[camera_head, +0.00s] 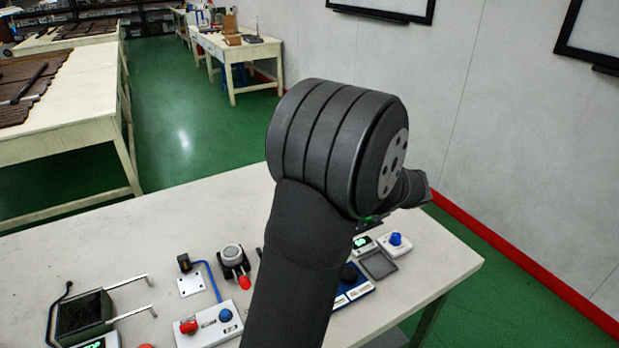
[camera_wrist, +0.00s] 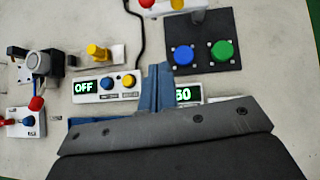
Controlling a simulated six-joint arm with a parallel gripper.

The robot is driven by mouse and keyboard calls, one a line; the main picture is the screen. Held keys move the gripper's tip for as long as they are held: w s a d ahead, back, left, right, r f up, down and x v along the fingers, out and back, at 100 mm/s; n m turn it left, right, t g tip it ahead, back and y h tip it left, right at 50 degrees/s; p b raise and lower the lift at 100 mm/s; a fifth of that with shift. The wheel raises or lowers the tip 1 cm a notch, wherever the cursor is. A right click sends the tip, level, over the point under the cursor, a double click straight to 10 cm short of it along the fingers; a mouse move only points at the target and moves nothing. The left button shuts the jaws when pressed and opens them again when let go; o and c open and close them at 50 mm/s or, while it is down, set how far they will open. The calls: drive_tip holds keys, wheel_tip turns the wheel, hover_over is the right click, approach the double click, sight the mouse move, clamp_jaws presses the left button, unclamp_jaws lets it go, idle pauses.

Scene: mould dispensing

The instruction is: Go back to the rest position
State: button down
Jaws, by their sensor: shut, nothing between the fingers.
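My gripper (camera_wrist: 158,85) shows in the wrist view with its two blue fingers pressed together and nothing between them. It is above the table, between a white control box (camera_wrist: 113,95) reading OFF and a dark panel (camera_wrist: 205,60) with a blue and a green button. The fingers partly cover another green display. In the head view my dark arm rises through the middle of the picture, bent at a large joint, and hides my gripper.
In the head view the white table (camera_head: 420,262) holds a dark container (camera_head: 84,318), a white box with red and blue knobs (camera_head: 210,325), a grey-topped device (camera_head: 233,257) and a blue-knob box (camera_head: 396,243). The table's right corner is clear. A wall stands to the right.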

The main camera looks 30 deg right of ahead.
drive_tip(key=shift+f, duration=0.1)
drive_tip(key=x, duration=0.9)
drive_tip(key=shift+w+d+f, duration=0.1)
drive_tip(key=shift+w+d, duration=0.2)
drive_tip(key=w, duration=0.3)
drive_tip(key=shift+w+f, duration=0.2)
drive_tip(key=shift+w, duration=0.4)
drive_tip(key=shift+s+d, duration=0.25)
drive_tip(key=shift+s, duration=0.05)
drive_tip(key=shift+a, duration=0.1)
